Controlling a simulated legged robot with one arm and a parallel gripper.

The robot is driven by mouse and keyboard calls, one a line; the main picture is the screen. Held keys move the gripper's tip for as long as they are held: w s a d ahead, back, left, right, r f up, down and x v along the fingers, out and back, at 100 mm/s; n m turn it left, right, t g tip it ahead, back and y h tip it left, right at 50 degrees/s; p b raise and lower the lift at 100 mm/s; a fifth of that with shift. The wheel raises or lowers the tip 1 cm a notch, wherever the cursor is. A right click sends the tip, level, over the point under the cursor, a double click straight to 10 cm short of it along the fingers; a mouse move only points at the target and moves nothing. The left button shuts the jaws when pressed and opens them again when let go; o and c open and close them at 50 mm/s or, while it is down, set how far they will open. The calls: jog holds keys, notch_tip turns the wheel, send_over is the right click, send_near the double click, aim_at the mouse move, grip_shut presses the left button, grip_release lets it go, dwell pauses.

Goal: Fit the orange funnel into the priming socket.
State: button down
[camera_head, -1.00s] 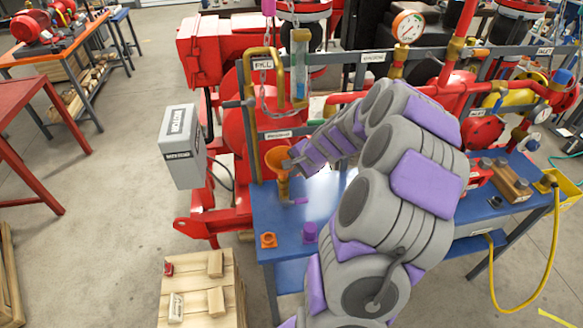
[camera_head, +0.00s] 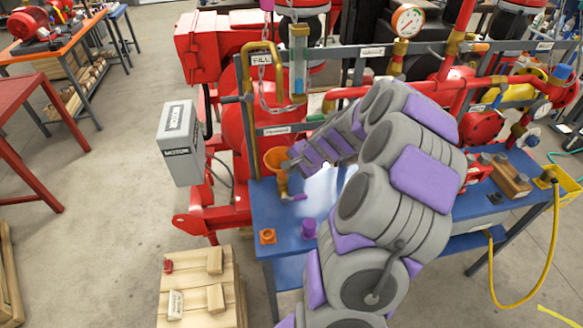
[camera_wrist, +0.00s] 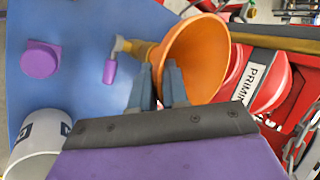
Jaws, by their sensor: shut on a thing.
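The orange funnel (camera_head: 274,161) is at the left end of the blue bench, wide mouth up; it fills the upper middle of the wrist view (camera_wrist: 198,58). My gripper (camera_wrist: 160,75) is shut on the near side of the funnel; in the head view my gripper (camera_head: 289,164) reaches it from the right. Below the funnel is a brass fitting (camera_head: 282,184) with a purple handle (camera_head: 299,197), which also shows in the wrist view (camera_wrist: 110,71). The funnel's lower end meets this fitting in the picture; I cannot tell whether it is seated. No part is clearly readable as the priming socket.
A purple knob-like part (camera_head: 309,229) and a small orange part (camera_head: 267,236) are on the blue bench (camera_head: 285,254). A grey motor box (camera_head: 181,143) stands left, red pump pipework behind. A wooden crate (camera_head: 190,262) is in front. My arm hides the bench's middle.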

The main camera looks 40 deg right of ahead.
jog(key=c, duration=1.1)
grip_release()
jog(key=shift+o, duration=0.2)
jog(key=p+v, duration=0.2)
jog(key=v, duration=1.5)
jog(key=shift+s+p, duration=0.15)
jog(key=shift+p, duration=0.15)
